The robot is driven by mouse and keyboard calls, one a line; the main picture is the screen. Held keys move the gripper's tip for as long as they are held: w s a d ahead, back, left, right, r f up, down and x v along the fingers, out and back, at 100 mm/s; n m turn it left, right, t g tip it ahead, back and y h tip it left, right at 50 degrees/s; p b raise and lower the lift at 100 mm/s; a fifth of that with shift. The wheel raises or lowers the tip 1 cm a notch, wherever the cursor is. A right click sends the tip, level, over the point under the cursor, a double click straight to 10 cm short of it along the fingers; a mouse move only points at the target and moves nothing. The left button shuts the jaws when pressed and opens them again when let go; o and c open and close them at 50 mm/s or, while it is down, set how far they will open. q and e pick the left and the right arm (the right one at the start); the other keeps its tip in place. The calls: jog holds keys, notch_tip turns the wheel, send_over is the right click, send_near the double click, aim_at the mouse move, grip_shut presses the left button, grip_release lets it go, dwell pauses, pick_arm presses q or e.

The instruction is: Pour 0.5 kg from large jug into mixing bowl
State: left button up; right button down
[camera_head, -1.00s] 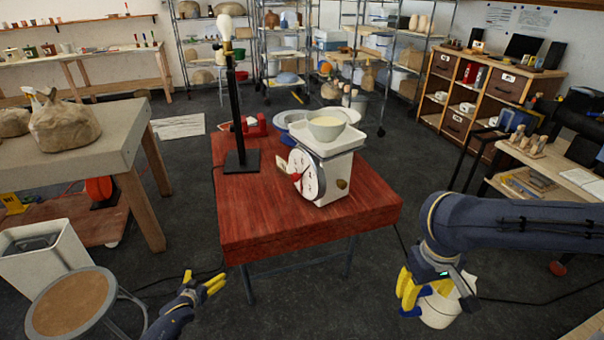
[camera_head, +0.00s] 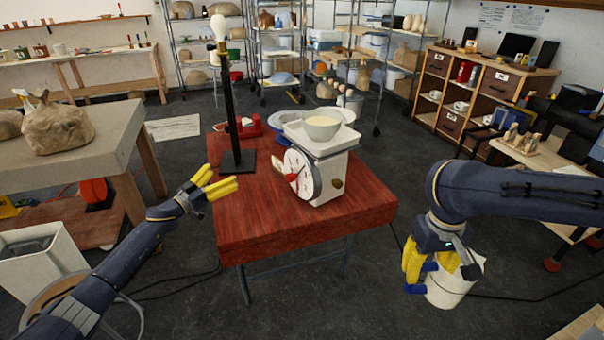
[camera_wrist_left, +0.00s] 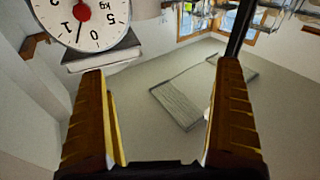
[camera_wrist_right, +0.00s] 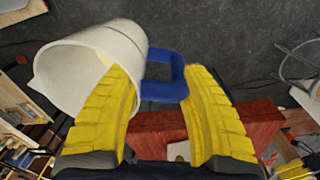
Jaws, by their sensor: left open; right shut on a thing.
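The large jug (camera_head: 452,284) is white with a blue handle (camera_wrist_right: 165,78). My right gripper (camera_head: 428,270) is shut on that handle and holds the jug off the table's right front side. In the right wrist view the jug (camera_wrist_right: 88,68) is tilted with its mouth toward the left; some pale content shows inside. The mixing bowl (camera_head: 322,124), pale and holding cream-coloured content, sits on the white kitchen scale (camera_head: 325,178). The scale dial also shows in the left wrist view (camera_wrist_left: 85,20). My left gripper (camera_head: 221,181) is open and empty, left of the scale over the table's left edge.
The red wooden table (camera_head: 300,230) is clear at its front. A black lamp stand with a bulb (camera_head: 232,110) rises behind my left gripper. A red object (camera_head: 245,128) and plates (camera_head: 283,122) lie behind the scale. A grey workbench (camera_head: 110,135) stands left.

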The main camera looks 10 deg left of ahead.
pick_arm(q)
jog(key=s+d+f+m+g+h, duration=0.2)
jog(key=s+d+m+g+h, duration=0.2)
jog(key=d, duration=0.6)
pick_arm(e)
jog(key=r+m, duration=0.1)
jog(key=w+d+r, duration=0.1)
jog(key=d+r+m, duration=0.1)
jog(key=shift+w+d+r+m, duration=0.15)
jog(key=shift+w+d+m, duration=0.1)
jog(key=shift+m, duration=0.05)
pick_arm(q)
jog(key=x, duration=1)
jog(key=shift+d+f, duration=0.25)
jog(key=shift+d, duration=0.1)
jog(key=shift+s, duration=0.2)
